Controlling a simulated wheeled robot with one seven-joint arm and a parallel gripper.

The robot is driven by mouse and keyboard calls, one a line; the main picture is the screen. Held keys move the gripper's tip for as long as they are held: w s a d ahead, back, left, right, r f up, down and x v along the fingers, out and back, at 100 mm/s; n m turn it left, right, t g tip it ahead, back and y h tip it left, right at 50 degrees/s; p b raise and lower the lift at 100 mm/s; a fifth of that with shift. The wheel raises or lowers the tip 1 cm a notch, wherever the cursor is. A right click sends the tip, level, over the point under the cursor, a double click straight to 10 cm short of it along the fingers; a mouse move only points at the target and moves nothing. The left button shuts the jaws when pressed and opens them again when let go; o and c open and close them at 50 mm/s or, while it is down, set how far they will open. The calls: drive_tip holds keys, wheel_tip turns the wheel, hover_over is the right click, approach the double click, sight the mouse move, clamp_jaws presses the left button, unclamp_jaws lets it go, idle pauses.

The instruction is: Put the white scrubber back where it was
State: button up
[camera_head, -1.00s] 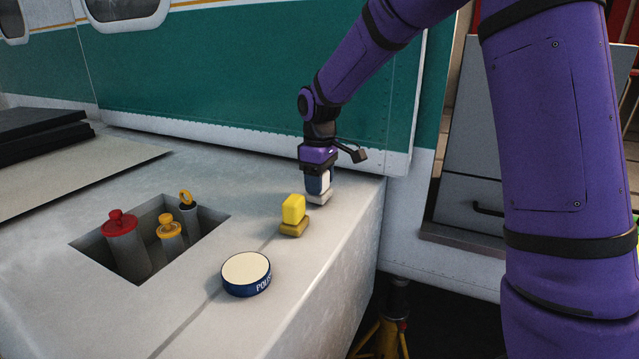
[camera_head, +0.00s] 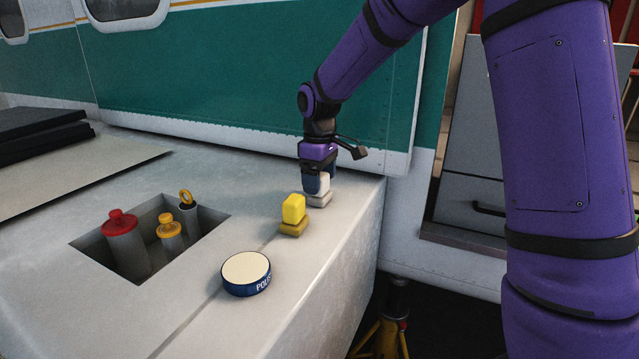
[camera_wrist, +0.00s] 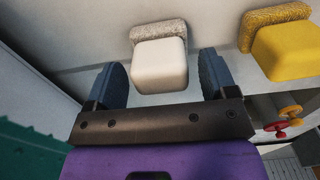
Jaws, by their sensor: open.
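The white scrubber (camera_head: 321,186) stands on the pale grey bench top near its far right corner, with its pad side down. In the wrist view the white scrubber (camera_wrist: 160,64) lies between and just ahead of the two blue fingertips, with a gap on either side. My gripper (camera_head: 318,182) is open around the scrubber, low over the bench. In the wrist view its fingers (camera_wrist: 162,82) are spread apart and hold nothing. In the head view a finger partly hides the scrubber.
A yellow scrubber (camera_head: 294,209) stands close beside the white one. A round polish tin (camera_head: 246,273) lies nearer. A recess (camera_head: 80,246) holds red- and yellow-capped containers. The teal and white helicopter side (camera_head: 230,70) rises close behind my gripper. The bench's right edge is near.

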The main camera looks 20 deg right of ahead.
wheel_tip(320, 180, up, 11)
drive_tip(key=s+d+r+m+t, duration=0.1)
drive_tip(key=s+d+r+m, duration=0.15)
drive_tip(key=s, duration=0.65)
drive_tip(key=s+d+r+m+t, duration=0.2)
drive_tip(key=s+r, duration=0.1)
drive_tip(key=s, duration=0.5)
drive_tip(key=s+d+f+m+t, duration=0.2)
drive_tip(key=s+f+m, duration=0.1)
drive_tip(key=s, duration=1.3)
drive_tip(key=shift+d+f+m, duration=0.2)
drive_tip(key=shift+m, duration=0.55)
